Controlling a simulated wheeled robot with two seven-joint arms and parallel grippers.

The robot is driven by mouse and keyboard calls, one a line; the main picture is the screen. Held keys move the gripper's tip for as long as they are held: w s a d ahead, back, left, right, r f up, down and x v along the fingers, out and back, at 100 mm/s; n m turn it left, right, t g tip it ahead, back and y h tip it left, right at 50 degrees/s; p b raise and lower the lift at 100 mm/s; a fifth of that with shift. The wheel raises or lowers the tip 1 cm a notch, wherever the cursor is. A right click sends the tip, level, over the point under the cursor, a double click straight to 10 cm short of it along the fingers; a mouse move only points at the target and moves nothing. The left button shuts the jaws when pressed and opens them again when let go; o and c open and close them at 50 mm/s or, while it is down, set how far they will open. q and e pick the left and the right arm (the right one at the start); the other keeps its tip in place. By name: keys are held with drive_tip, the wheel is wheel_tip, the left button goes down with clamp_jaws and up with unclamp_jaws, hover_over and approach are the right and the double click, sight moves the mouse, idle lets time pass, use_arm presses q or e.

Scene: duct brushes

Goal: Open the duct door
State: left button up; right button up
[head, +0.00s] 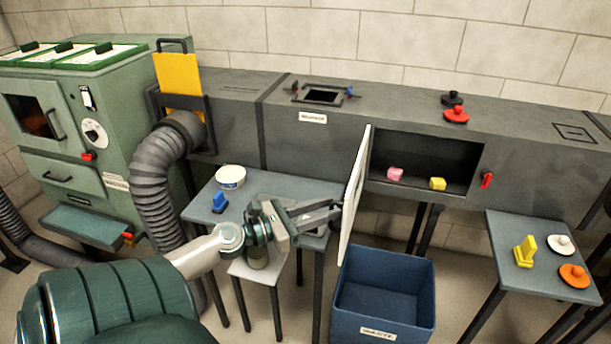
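The duct door (353,190) is a pale panel on the front of the long grey duct (350,110). It stands swung out toward me, seen nearly edge-on, at the left side of the opening (425,158). Inside the opening lie a pink block (395,174) and a yellow block (438,184). My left gripper (335,208) is at the left face of the door, its fingertips at or very near it. Whether the fingers are closed on a handle there is hidden. My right gripper is not in view.
A blue bin (384,292) stands on the floor below the opening. A grey table (207,196) with a white tub (231,176) and a blue brush is at left. A right table (500,232) holds yellow, white and orange items. A red latch (487,179) is right of the opening.

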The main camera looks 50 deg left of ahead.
use_arm(q)
drive_tip(key=b+v, duration=0.4)
drive_tip(key=v, duration=1.3)
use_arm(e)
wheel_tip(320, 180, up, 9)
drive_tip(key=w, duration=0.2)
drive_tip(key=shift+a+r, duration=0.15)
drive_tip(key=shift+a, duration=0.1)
use_arm(q)
drive_tip(key=shift+a, duration=0.15)
